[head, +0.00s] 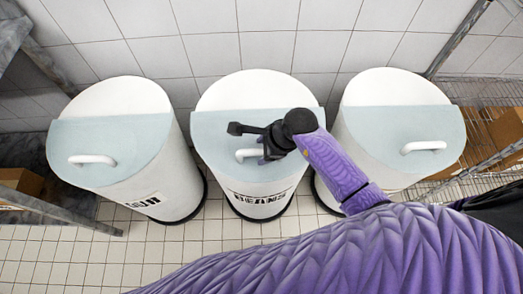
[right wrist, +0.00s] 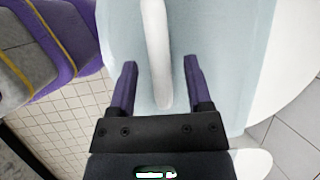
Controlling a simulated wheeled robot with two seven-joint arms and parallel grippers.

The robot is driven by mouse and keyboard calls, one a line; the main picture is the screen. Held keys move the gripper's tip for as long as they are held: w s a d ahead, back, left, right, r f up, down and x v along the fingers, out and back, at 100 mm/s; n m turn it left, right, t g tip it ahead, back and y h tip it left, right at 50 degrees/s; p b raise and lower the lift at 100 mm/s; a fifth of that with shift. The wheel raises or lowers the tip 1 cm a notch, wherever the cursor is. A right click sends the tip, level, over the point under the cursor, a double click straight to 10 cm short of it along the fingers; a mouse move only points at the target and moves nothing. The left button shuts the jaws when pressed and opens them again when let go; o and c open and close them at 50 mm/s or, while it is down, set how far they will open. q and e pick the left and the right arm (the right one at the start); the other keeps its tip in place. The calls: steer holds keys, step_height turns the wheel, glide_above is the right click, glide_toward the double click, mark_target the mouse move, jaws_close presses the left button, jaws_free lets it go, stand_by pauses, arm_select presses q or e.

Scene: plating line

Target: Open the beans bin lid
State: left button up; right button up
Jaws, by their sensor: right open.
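The beans bin (head: 262,200) is the middle white bin, with "BEANS" on its front. Its pale blue lid flap (head: 217,135) lies shut across the front half of the top. The white bar handle (head: 243,154) on the flap is partly covered by my right gripper (head: 263,155) in the head view. In the right wrist view, my right gripper (right wrist: 160,64) is open. Its two purple fingers stand on either side of the handle (right wrist: 156,40), with a gap on both sides. I cannot tell how deep the fingers reach. My left gripper is not in view.
A similar bin (head: 160,195) stands at the left and another (head: 375,165) at the right, both with lids shut. A wire rack (head: 490,95) with boxes is at the far right, a metal shelf (head: 60,210) at the left. A tiled wall is behind.

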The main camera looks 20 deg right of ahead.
steer(key=shift+w+a+f, duration=0.1)
steer(key=shift+f, duration=0.15)
steer(key=shift+r, duration=0.1)
jaws_close()
stand_by(1.2)
